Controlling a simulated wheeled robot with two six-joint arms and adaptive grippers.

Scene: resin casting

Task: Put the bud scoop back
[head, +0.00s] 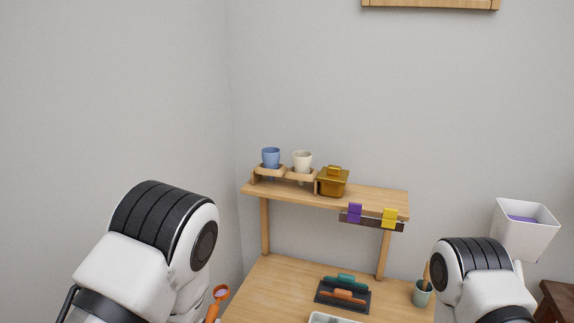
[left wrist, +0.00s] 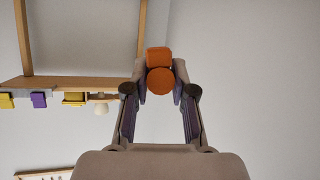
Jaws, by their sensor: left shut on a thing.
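The orange bud scoop (head: 212,306) shows in the head view at the bottom left, just right of my left arm, with a round pale-centred end at its top. In the left wrist view, my left gripper (left wrist: 160,88) is shut on an orange piece (left wrist: 159,57), seen nearly end-on between the fingertips. In the head view my left gripper's fingers are hidden behind the arm or below the picture. My right arm is at the lower right of the head view, but its gripper does not show.
A wooden bench (head: 270,285) carries a raised shelf (head: 375,197) with a blue cup (head: 271,157), a cream cup (head: 302,160) and an amber lidded box (head: 332,182). Below are a dark holder (head: 330,297) with teal and orange handles, and a green cup (head: 422,294). A white bin (head: 525,235) stands right.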

